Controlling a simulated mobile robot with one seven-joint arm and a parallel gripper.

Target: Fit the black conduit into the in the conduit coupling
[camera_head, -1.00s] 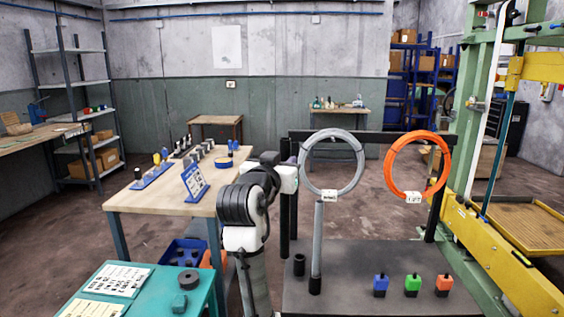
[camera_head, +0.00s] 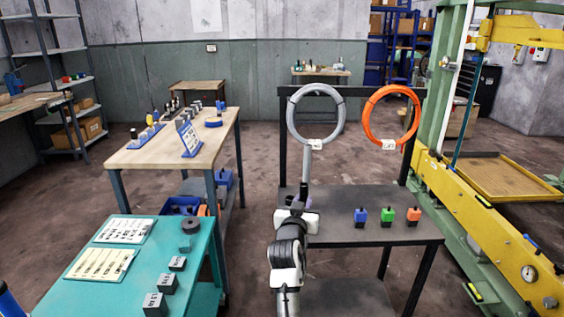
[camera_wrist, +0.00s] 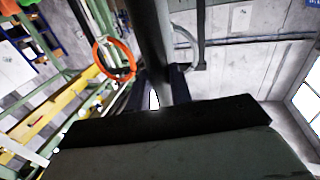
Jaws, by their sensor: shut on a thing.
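An upright conduit (camera_head: 304,168) stands in the head view below the grey ring, looking grey there and dark in the wrist view (camera_wrist: 151,40). My gripper (camera_head: 303,192) is at its lower part. In the wrist view my two dark fingers (camera_wrist: 163,88) are on either side of it, shut on it. The conduit's lower end and any coupling around it are hidden behind my gripper and wrist. I cannot tell whether it is seated in a coupling.
A grey ring (camera_head: 292,122) and an orange ring (camera_head: 366,122) hang on the frame behind. A teal table (camera_head: 70,292) stands left.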

